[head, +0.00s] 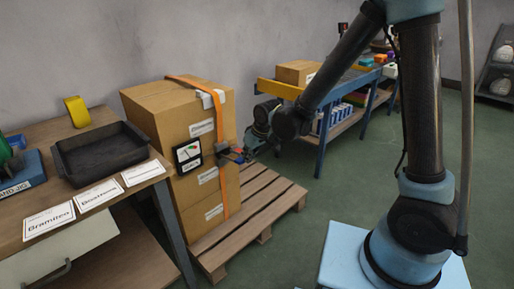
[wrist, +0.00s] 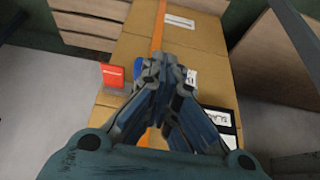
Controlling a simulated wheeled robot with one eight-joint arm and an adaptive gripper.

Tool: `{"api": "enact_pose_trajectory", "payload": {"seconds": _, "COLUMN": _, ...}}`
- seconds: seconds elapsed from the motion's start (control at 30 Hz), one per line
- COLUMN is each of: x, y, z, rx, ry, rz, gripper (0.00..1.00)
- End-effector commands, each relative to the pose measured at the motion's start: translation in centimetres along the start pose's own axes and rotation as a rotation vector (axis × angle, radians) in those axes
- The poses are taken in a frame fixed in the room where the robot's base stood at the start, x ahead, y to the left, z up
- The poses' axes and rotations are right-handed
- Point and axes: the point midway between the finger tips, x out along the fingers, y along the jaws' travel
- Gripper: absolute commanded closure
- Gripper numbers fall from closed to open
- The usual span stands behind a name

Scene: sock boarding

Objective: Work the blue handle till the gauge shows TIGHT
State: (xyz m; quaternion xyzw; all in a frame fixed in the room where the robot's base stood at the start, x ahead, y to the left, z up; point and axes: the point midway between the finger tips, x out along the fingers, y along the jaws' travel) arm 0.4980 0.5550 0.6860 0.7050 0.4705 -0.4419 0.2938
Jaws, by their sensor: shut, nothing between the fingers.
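A stack of cardboard boxes (head: 160,112) stands on a wooden pallet, with an orange strap (head: 223,130) running over the top and down the front. A black-framed gauge (head: 187,155) is on the boxes left of the strap; its reading is too small to make out. A small blue part (head: 238,158), seemingly the handle, shows at the strap beside my gripper; a blue patch (wrist: 118,76) also shows in the wrist view, beside a red tag (wrist: 112,75). My gripper (head: 240,152) is shut and empty at the strap. In the wrist view its closed fingers (wrist: 160,68) cover part of the strap.
The pallet (head: 262,200) has bare slats to the right of the boxes. A wooden table (head: 75,130) at left holds a black tray (head: 98,153), a yellow roll (head: 77,112) and cards. A blue workbench (head: 322,100) with a box stands behind.

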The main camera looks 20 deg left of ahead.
Motion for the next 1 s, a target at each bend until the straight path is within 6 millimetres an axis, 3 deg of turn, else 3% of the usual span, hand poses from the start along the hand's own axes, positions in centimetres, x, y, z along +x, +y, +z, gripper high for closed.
{"api": "enact_pose_trajectory", "payload": {"seconds": 0.6, "x": -6.7, "y": 0.3, "z": 1.5, "rx": 0.004, "ry": 0.0, "rz": 0.002, "gripper": 1.0}}
{"api": "enact_pose_trajectory", "payload": {"seconds": 1.0, "x": -8.2, "y": 0.3, "z": 1.8, "rx": 0.004, "ry": 0.0, "rz": 0.002, "gripper": 1.0}}
